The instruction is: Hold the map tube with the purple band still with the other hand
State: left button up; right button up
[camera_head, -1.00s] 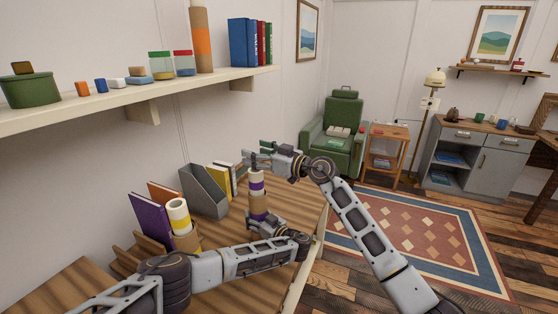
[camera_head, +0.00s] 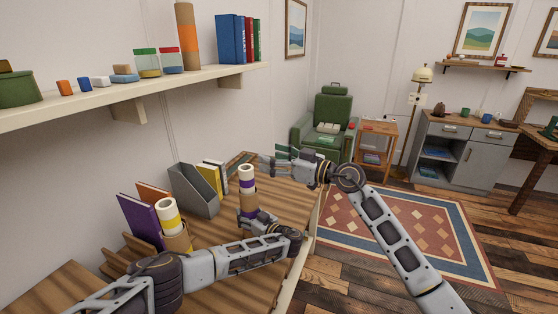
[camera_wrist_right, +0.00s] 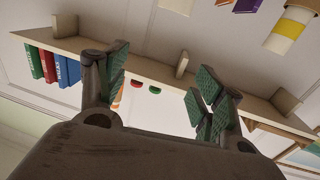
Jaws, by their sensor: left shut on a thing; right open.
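The map tube with the purple band (camera_head: 247,186) stands upright on the wooden desk (camera_head: 285,206), its white top in full view. My left gripper (camera_head: 249,214) is shut on the lower part of this tube, partly hiding its base. My right gripper (camera_head: 275,163) is open and empty, just right of the tube's top and apart from it. In the right wrist view its green-padded fingers (camera_wrist_right: 162,92) are spread with nothing between them; the purple-banded tube is not clearly visible there.
A yellow-banded tube (camera_head: 170,217) stands left beside a purple folder (camera_head: 139,221); it also shows in the right wrist view (camera_wrist_right: 288,30). A grey file holder (camera_head: 196,192) stands behind. A wall shelf (camera_head: 60,113) with several items runs above.

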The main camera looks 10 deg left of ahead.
jog(key=shift+v, duration=0.85)
jog(key=shift+a, duration=0.1)
dwell(0.4)
pick_arm(q)
jog(key=o, duration=1.5)
jog(key=shift+d, duration=0.1)
jog(key=v, duration=0.6)
jog(key=shift+s+d, duration=0.3)
jog(key=shift+o, duration=1.1)
